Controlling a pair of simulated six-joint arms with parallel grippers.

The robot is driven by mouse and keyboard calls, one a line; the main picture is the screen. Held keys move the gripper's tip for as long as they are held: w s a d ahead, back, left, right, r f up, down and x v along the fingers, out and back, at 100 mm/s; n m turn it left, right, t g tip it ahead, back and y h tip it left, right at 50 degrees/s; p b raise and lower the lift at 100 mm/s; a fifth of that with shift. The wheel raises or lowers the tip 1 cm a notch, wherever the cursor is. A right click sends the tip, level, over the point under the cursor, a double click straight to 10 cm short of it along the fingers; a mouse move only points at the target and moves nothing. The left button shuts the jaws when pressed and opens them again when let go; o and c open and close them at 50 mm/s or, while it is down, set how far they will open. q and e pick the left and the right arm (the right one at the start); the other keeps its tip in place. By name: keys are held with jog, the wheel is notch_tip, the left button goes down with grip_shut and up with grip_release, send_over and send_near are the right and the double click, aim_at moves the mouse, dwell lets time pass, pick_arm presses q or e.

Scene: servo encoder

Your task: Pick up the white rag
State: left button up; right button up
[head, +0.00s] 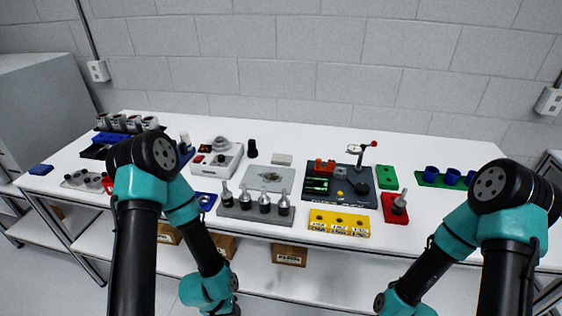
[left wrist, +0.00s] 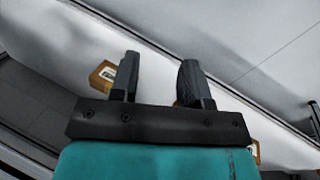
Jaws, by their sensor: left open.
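A small pale, flat piece (head: 281,158) lies towards the back middle of the white table; it may be the white rag, but it is too small to be certain. My left gripper (left wrist: 160,75) shows in the left wrist view, open with nothing between its fingers. It is below the front of the tabletop, well away from the pale piece. In the head view both my arms bend down in front of the table, and neither gripper's fingers show there.
The white table (head: 140,216) is crowded. A grey block with several dark-bodied parts (head: 255,211), a yellow block (head: 339,223) and a dark panel (head: 341,184) stand in front of the pale piece. A white device (head: 217,159) is left of it. Cardboard boxes (head: 289,254) sit on the lower shelf.

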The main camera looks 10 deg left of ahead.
pick_arm(q)
jog(key=o, duration=0.7)
